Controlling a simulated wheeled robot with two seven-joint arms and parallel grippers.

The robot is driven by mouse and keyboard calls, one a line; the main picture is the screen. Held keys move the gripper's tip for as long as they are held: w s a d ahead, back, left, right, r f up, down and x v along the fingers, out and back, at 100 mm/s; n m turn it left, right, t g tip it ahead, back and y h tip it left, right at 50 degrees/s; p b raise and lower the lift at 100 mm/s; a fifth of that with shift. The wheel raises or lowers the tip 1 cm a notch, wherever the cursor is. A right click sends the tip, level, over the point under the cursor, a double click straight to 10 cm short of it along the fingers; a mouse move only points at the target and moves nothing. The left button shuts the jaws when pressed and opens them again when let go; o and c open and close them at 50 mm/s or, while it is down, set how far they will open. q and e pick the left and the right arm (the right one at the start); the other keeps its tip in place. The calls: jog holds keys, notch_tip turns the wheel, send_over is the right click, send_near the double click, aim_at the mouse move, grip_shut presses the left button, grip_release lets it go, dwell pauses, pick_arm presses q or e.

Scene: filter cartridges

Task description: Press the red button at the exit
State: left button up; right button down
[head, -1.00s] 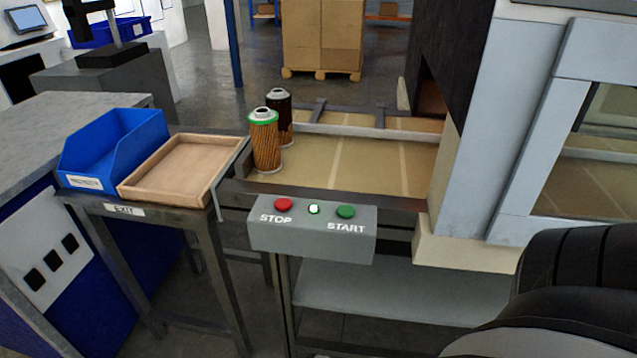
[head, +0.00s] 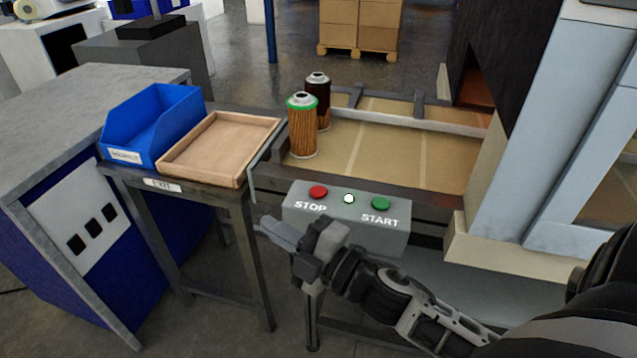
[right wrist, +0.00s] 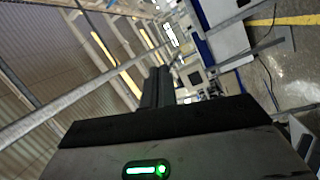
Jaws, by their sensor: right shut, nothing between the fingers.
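The red STOP button (head: 318,192) is on the left of the top of a grey control box (head: 345,218) at the front of the conveyor. A lit white lamp (head: 348,198) and a green START button (head: 381,203) sit to its right. My right gripper (head: 272,232) is shut and empty. In the head view it appears in front of and below the box's left end, fingers pointing left, apart from the red button in the picture. The right wrist view shows the dark fingers (right wrist: 158,88) together against the ceiling and hall. My left gripper is not in view.
Two filter cartridges, one green-rimmed (head: 302,128) and one dark (head: 318,95), stand on the conveyor (head: 400,150) behind the box. A wooden tray (head: 215,150) and a blue bin (head: 150,125) rest on the EXIT table at left. A machine housing (head: 530,130) stands at right.

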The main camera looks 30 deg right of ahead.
notch_tip(320, 180, up, 8)
jog(key=a+n+g+y+p, duration=0.25)
jog(key=n+g+y, duration=0.4)
jog(key=n, duration=1.25)
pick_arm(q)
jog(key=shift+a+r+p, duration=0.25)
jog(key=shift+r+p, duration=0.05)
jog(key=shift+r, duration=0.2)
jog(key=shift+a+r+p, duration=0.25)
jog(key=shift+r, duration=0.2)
pick_arm(e)
jog(key=w+d+r+n+g+h, duration=0.1)
jog(key=w+d+n+h, duration=0.2)
jog(key=d+n+h, duration=0.2)
jog(key=w+d+r+n+g+h, duration=0.1)
jog(key=w+d+n+h, duration=0.2)
jog(key=d+n+h, duration=0.3)
jog(key=d, duration=0.4)
jog(key=shift+d+n+g, duration=0.3)
jog(key=shift+g, duration=0.05)
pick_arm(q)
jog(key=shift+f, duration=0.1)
pick_arm(e)
jog(key=shift+f, duration=0.1)
